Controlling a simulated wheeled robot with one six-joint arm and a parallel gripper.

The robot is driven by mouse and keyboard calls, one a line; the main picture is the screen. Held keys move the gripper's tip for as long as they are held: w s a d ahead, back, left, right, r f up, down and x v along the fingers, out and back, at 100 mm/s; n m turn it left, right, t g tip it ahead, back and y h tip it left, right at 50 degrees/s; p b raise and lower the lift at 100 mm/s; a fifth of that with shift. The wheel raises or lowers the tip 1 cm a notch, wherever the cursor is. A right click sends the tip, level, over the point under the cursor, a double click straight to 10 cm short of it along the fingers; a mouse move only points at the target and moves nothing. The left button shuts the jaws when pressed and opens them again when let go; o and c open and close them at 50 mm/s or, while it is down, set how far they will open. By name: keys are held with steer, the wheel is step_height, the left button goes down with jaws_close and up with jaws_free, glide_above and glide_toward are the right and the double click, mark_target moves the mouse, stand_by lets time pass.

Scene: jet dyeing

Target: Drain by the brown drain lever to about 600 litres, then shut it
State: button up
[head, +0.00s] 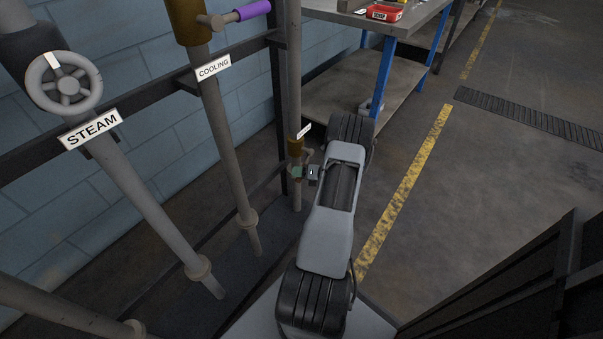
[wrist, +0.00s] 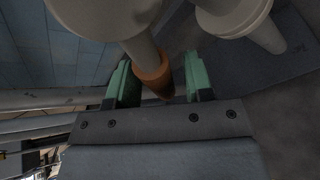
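The brown drain lever (wrist: 152,68) shows in the wrist view as an orange-brown grip on a grey stem. It lies between the two green fingers of my gripper (wrist: 160,78). The fingers stand apart, with a visible gap at the right finger; contact at the left finger is unclear. In the head view my gripper (head: 298,172) is at the third pipe, just below its ochre valve body (head: 295,146). The lever's grip is hidden there by the gripper. A small white label (head: 304,130) beside the valve is too small to read. No litre reading is visible.
The STEAM handwheel (head: 65,84) and the COOLING valve with its purple lever (head: 252,10) are on pipes to the left. A blue-legged workbench (head: 385,70) with a red box (head: 383,12) stands behind. Open floor (head: 440,200) lies to the right, with dark panels lower right.

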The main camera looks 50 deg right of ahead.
steer(key=p+v, duration=0.4)
steer(key=v, duration=1)
steer(key=shift+w+r, duration=0.1)
steer(key=shift+w, duration=0.05)
stand_by(0.4)
